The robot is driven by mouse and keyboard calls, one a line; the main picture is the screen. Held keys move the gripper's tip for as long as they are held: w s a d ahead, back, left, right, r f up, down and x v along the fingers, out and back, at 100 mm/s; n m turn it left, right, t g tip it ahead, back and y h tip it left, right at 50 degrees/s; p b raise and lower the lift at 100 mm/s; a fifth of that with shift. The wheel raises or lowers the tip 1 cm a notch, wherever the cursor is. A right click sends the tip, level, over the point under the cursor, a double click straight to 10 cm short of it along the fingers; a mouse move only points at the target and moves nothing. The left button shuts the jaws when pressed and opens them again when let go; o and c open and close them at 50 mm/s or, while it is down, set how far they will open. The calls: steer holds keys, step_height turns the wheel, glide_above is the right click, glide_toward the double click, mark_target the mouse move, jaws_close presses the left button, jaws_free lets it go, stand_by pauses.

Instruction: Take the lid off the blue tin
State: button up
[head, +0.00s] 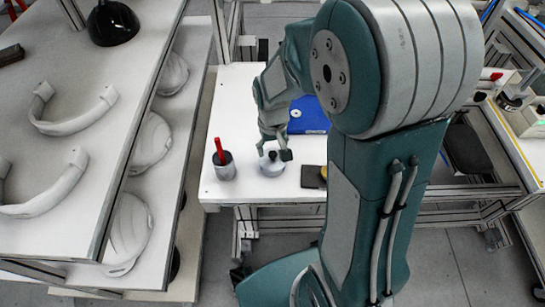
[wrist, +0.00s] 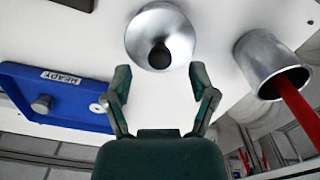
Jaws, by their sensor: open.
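A round silvery lid with a black knob shows in the wrist view (wrist: 178,40) at the top middle. It also shows on the white table in the head view (head: 272,169), partly covered by my gripper. I cannot see a blue tin wall under it. My gripper (wrist: 160,82) is open and empty, with its two fingers apart and the knob ahead of the gap between them. In the head view my gripper (head: 275,153) is just above the lid; whether it touches the lid I cannot tell.
A grey metal cup (head: 225,172) with a red stick stands left of the lid. A blue tray (head: 317,122) holding a small grey piece lies behind it. A dark block (head: 312,177) sits to the right. A shelf with white helmet shells (head: 130,230) stands at left.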

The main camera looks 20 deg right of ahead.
mark_target(271, 162)
steer(key=shift+f, duration=1.4)
steer(key=shift+s, duration=0.1)
jaws_close()
steer(key=shift+r, duration=0.2)
